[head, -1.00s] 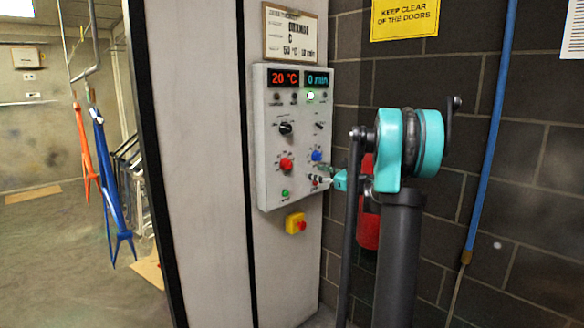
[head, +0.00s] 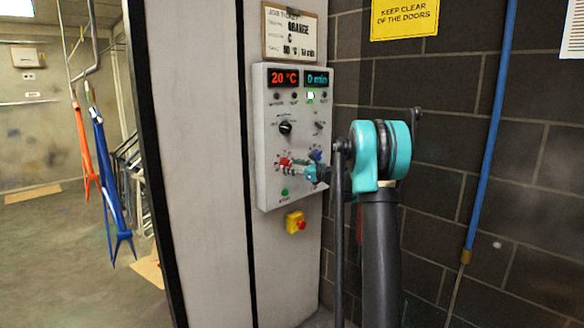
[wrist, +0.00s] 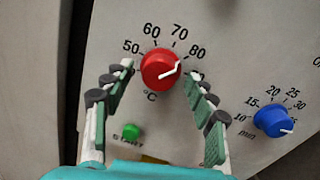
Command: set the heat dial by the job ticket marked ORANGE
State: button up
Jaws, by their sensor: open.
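The red heat dial (wrist: 161,69) is on the grey control panel, with a scale showing 50, 60, 70 and 80 °C. Its white pointer is turned to the upper right, roughly toward 80. My gripper (wrist: 160,74) is open, with one finger either side of the dial. Contact cannot be told. In the head view my gripper (head: 294,164) is at the panel, partly covering the red dial (head: 284,161). The job ticket (head: 290,34) above the panel reads ORANGE and C; its temperature and time digits are blurred.
The panel displays read 20 °C (head: 284,78) and 0 min (head: 317,78). A blue minutes dial (wrist: 274,121) is right of my gripper; a green START button (wrist: 131,131) is below left. A red-and-yellow stop button (head: 296,222) is under the panel. A brick wall is at right.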

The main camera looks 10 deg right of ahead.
jog(key=shift+c, duration=0.6)
jog(key=c, duration=1)
jog(key=shift+c, duration=0.2)
